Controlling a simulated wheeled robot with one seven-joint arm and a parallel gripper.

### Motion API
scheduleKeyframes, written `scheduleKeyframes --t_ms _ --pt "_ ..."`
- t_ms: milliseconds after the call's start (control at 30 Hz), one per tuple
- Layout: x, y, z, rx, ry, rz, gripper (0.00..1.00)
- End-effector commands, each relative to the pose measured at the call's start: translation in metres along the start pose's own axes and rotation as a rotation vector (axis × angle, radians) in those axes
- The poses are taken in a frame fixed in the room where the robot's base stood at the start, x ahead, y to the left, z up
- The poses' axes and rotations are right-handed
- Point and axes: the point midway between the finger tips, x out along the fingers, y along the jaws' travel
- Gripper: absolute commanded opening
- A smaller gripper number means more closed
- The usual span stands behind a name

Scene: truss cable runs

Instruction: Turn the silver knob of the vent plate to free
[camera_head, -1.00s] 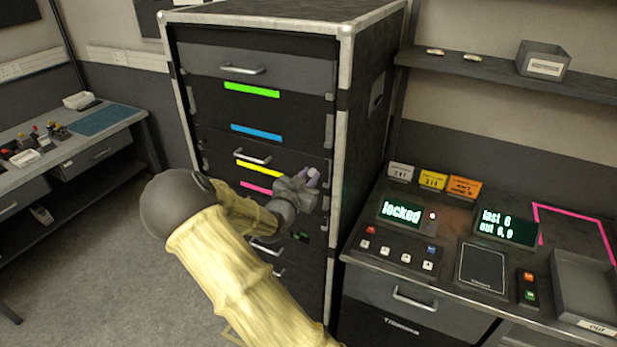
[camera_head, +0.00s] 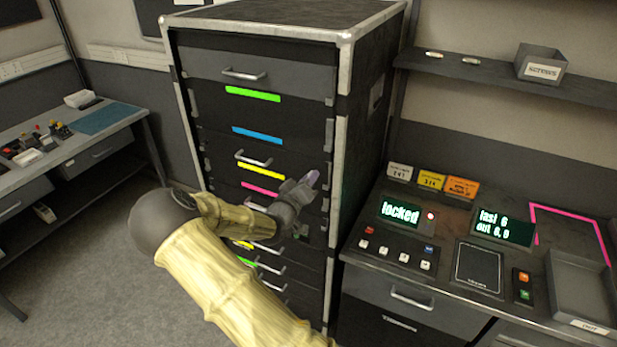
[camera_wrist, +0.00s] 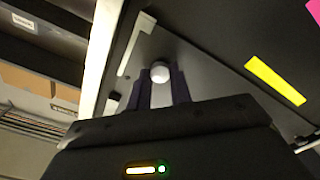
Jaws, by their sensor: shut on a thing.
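My gripper (camera_wrist: 157,92) has its two purple fingers on either side of a small round silver knob (camera_wrist: 160,72), and it is shut on it. The knob sits on a dark plate (camera_wrist: 200,62) in the wrist view; no turn mark on it can be made out. In the head view my gripper (camera_head: 312,179) is at the right side of the rack's front, near the pink strip. The knob is hidden there behind my gripper.
The dark rack (camera_head: 345,130) has a pale metal edge just right of my gripper. Drawers with handles and coloured strips, such as the pink strip (camera_head: 260,190), fill its front. A console desk with a "locked" display (camera_head: 400,212) stands to the right.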

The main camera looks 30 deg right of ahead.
Motion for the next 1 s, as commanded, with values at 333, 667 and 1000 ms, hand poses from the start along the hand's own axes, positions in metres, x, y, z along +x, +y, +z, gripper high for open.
scheduleKeyframes --t_ms 333,667,1000 --pt "-0.0003 -0.0002 -0.0017 -0.323 0.003 0.000 0.00" --pt "-0.0001 -0.0006 -0.0010 -0.536 0.003 0.000 0.00" --pt "-0.0003 -0.0013 -0.0001 -0.599 0.001 -0.001 0.00"
